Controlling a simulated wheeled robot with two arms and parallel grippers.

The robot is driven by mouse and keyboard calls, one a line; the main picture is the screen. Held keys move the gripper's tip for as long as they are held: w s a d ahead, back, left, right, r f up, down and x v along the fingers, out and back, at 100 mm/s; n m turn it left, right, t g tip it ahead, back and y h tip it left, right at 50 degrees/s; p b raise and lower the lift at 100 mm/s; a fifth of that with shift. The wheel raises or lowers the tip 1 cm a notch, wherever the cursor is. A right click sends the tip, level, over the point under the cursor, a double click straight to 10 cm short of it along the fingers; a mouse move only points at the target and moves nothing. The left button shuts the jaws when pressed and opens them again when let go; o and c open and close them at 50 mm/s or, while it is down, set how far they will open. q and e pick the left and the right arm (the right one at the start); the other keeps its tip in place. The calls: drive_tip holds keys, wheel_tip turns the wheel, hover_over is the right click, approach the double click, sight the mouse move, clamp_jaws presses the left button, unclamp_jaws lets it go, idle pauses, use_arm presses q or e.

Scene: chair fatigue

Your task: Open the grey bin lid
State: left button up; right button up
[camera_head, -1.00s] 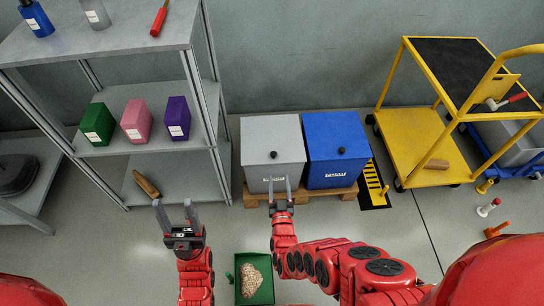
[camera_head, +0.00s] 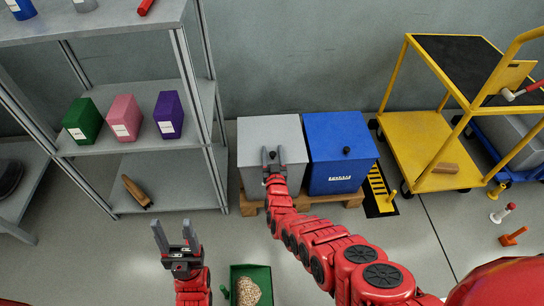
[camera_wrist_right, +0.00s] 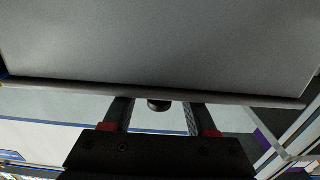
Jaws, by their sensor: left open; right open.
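The grey bin (camera_head: 255,130) stands on a wooden pallet beside the blue bin (camera_head: 335,135), with its lid shut. My right gripper (camera_head: 273,152) is open at the grey lid, its fingers pointing to the back. In the right wrist view the lid's dark knob (camera_wrist_right: 158,105) shows between the two open fingers of my right gripper (camera_wrist_right: 157,110); I cannot tell whether they touch it. The grey bin's surface (camera_wrist_right: 160,45) fills the upper part of that view. My left gripper (camera_head: 174,228) is open and empty over the floor, left of the bins.
A grey shelf (camera_head: 120,145) with coloured boxes stands at the left. A yellow cart (camera_head: 425,140) stands at the right. A green tray (camera_head: 262,272) of pellets lies on the floor in front. The pallet (camera_head: 350,200) juts out under the bins.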

drive_tip(key=shift+w+r, duration=0.1)
drive_tip(key=shift+w, duration=0.65)
clamp_jaws()
idle(0.9)
